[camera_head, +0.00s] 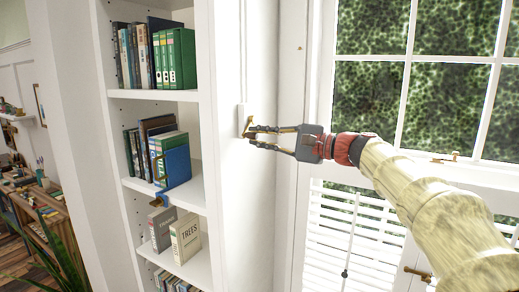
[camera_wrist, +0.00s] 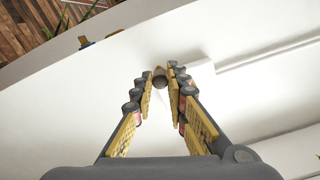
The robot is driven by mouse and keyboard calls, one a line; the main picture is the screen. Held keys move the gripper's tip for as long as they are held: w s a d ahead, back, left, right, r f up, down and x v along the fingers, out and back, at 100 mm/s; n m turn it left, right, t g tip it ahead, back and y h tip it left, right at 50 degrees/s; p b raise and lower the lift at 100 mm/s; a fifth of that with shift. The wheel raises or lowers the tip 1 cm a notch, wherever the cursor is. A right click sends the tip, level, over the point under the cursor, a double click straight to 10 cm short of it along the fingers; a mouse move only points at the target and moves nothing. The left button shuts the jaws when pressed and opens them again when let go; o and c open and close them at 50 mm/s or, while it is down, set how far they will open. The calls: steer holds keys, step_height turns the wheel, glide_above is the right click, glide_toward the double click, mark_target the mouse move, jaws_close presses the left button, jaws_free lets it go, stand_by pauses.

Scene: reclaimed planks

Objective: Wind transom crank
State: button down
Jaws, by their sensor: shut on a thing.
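The transom crank (camera_head: 247,126) is a small brass piece on a white housing (camera_head: 242,113) on the white wall beside the bookcase. In the wrist view its rounded brown knob (camera_wrist: 160,77) sits between the fingertips, and the white housing (camera_wrist: 198,75) is just to the right. My gripper (camera_head: 252,136) reaches in from the right and is shut on the crank knob; it also shows in the wrist view (camera_wrist: 161,82). Most of the crank arm is hidden behind the fingers and knob. The window (camera_head: 408,58) stands to the right, with white bars and green foliage outside.
A white bookcase (camera_head: 203,110) with several books stands left of the crank. Louvred shutters (camera_head: 350,235) are below the window. A brass latch (camera_head: 446,158) and a brass handle (camera_head: 417,273) are at right. A thin white channel (camera_wrist: 265,50) runs from the housing.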

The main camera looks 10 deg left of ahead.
steer(key=shift+w+d+f+n+b, duration=0.25)
steer(key=shift+w+f+n+b, duration=0.4)
steer(key=shift+n+b, duration=0.95)
steer(key=shift+w+d+f+n+b, duration=0.35)
steer(key=shift+w+n+b, duration=0.45)
steer(key=shift+n+b, duration=0.8)
steer(key=shift+w+d+f+n+b, duration=0.2)
steer(key=shift+w+f+n+b, duration=0.55)
steer(key=shift+n, duration=1.35)
steer(key=shift+r+b, duration=0.3)
steer(key=shift+b, duration=0.1)
steer(key=c, duration=1.8)
jaws_free()
steer(key=shift+w, duration=0.1)
steer(key=shift+o, duration=0.2)
steer(key=shift+r, duration=0.1)
steer(key=v, duration=1.2)
